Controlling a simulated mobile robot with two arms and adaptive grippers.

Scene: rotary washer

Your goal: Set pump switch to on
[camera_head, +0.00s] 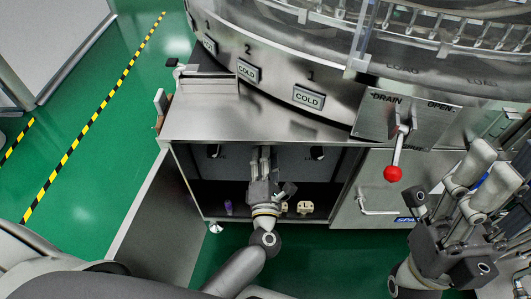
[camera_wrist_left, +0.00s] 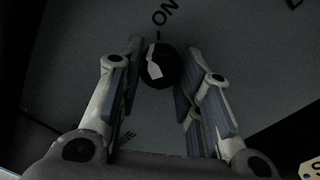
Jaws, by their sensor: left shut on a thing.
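The pump switch, a round black knob with a white pointer mark (camera_wrist_left: 158,66), sits on a grey panel in the left wrist view. The word ON is printed just above it, and the pointer lies roughly toward that side; its exact angle is hard to tell. My left gripper (camera_wrist_left: 160,75) is shut on the knob, one finger on each side. In the head view my left gripper (camera_head: 264,160) reaches into the open cabinet and hides the knob it holds. My right gripper (camera_head: 484,172) is at the lower right, fingers apart and empty.
Two other dark knobs (camera_head: 213,151) (camera_head: 317,153) flank my left gripper on the cabinet's back panel. A purple item (camera_head: 228,207) and beige parts (camera_head: 304,207) stand on the cabinet floor. A red-balled lever (camera_head: 393,173) hangs at the right. Green floor is clear at the left.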

